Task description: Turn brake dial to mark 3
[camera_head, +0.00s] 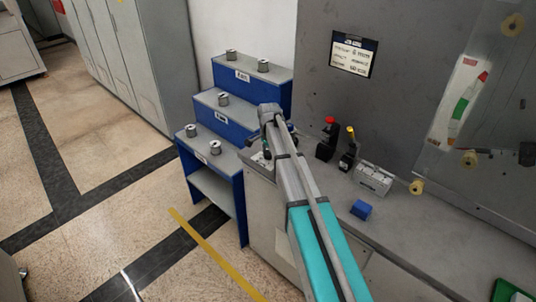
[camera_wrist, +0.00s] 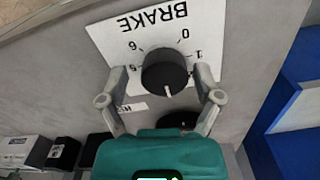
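The black brake dial (camera_wrist: 165,72) sits on a white plate (camera_wrist: 109,38) lettered BRAKE, upside down in the wrist view. The numbers 6, 0, 1 and 5 show around its upper side; the lower ones are hidden or unclear. A white pointer line on the dial points down in the picture, towards my gripper body. My gripper (camera_wrist: 164,74) is open, with one finger on each side of the dial and a visible gap at both sides. In the head view my gripper (camera_head: 266,152) is at the bench's left end, and the dial is hidden there.
A red-topped lever (camera_head: 327,139) and a yellow-topped one (camera_head: 348,150) stand right of my arm. Blue stepped shelves (camera_head: 238,118) with metal cylinders stand left of the bench.

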